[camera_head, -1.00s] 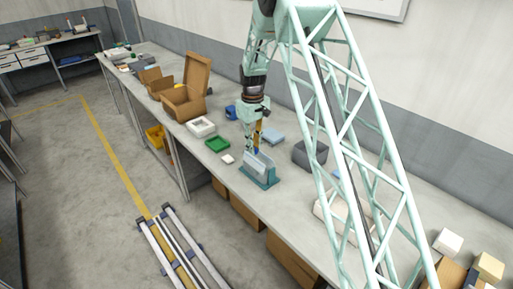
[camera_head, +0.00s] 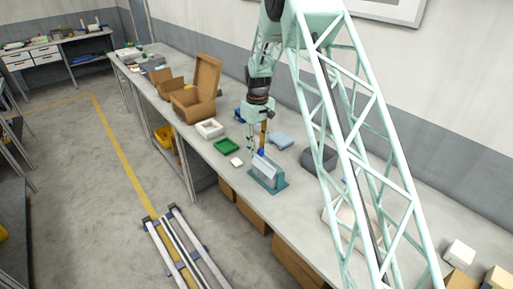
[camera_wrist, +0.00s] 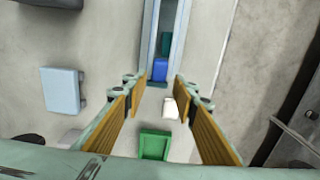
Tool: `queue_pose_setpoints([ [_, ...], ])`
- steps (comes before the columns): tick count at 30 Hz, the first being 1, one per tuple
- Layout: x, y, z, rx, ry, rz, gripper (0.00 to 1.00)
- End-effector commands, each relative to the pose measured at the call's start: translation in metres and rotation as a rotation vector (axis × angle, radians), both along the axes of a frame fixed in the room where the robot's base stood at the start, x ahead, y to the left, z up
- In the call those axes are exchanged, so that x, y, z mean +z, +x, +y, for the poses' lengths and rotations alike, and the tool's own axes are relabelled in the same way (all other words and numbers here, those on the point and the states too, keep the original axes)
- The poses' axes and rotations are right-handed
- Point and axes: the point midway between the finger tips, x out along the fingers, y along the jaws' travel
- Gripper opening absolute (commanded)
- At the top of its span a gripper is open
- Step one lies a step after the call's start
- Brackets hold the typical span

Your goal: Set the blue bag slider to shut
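The bag is a pale strip held upright in a teal stand (camera_head: 270,182) on the long bench. In the wrist view the stand (camera_wrist: 149,30) runs up from the centre to the top edge. The blue slider (camera_wrist: 160,70) sits at the stand's near end there, and it shows as a small blue spot in the head view (camera_head: 261,153). My gripper (camera_wrist: 160,80) is open, with tan pads on both fingers. The slider appears in line with the gap between the fingers, but I see no contact. In the head view my gripper (camera_head: 257,147) is above the stand's far end.
A small white block (camera_wrist: 170,108) and a green tray (camera_wrist: 154,146) lie near the stand. A light blue block (camera_wrist: 63,91) and a dark grey bin (camera_head: 319,158) stand on the bench. A white tray (camera_head: 209,129) and open cardboard boxes (camera_head: 195,100) are farther along.

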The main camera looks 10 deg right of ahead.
Motion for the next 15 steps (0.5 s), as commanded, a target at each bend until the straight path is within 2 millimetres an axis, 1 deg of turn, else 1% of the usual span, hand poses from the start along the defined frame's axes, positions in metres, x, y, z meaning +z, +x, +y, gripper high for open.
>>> queue_pose_setpoints([
  [8, 0.015, 0.0, -0.001, -0.001, 0.0, 0.0, 0.26],
  [11, 0.025, 0.001, -0.001, -0.001, 0.0, -0.001, 0.26],
  [15, 0.045, 0.001, -0.001, 0.0, 0.0, -0.003, 0.26],
])
